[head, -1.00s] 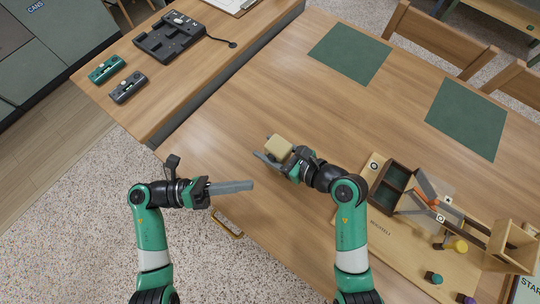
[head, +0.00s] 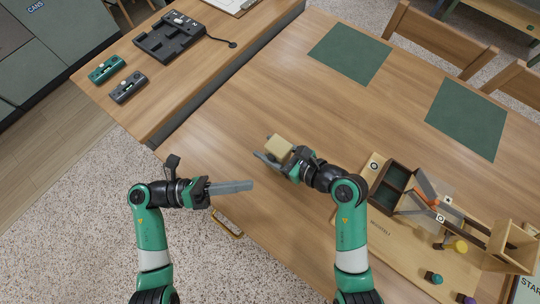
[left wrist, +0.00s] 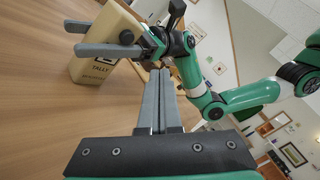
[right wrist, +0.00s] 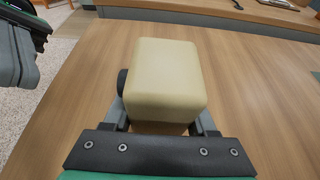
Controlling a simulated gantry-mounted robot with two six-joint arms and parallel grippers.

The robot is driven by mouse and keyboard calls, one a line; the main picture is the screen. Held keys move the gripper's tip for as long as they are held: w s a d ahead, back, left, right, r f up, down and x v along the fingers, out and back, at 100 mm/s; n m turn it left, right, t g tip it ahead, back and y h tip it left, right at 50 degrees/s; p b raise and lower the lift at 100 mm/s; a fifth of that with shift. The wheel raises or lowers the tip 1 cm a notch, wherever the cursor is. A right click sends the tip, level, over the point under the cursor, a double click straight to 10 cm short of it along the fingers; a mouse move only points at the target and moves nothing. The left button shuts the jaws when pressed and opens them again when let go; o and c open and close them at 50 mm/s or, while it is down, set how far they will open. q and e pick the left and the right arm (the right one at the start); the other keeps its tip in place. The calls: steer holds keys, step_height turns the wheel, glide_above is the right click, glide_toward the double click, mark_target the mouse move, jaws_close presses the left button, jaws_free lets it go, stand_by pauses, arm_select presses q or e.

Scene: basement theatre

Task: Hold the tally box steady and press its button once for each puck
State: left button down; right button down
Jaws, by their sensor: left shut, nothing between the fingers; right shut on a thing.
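The cream tally box (head: 279,148) is in my right gripper (head: 281,158), above the wooden table. The right wrist view shows the box (right wrist: 165,80) between the fingers, with a dark round knob (right wrist: 122,80), probably its button, on its left side. In the left wrist view the box (left wrist: 92,70) is tilted and its TALLY lettering shows. My left gripper (head: 250,186) is shut and empty, apart from the box, left of and below it in the head view. Small yellow (head: 460,246), green (head: 433,278) and purple (head: 466,299) pieces, possibly the pucks, are at the lower right.
A wooden board (head: 380,232) with a dark compartment tray (head: 389,187), clear panels and a wooden box (head: 511,245) fills the table's right side. Two green mats (head: 350,54) lie farther back. A side table (head: 195,85) holds devices. The table around the tally box is clear.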

mark_target(272, 157)
arm_select(q)
steer(key=s+a, duration=0.2)
steer(key=s, duration=0.1)
stand_by(0.4)
steer(key=w+d, duration=0.5)
steer(key=w, duration=0.2)
stand_by(0.3)
steer(key=shift+w, duration=0.15)
stand_by(1.8)
steer(key=shift+w+d, duration=0.15)
steer(key=shift+w, duration=0.15)
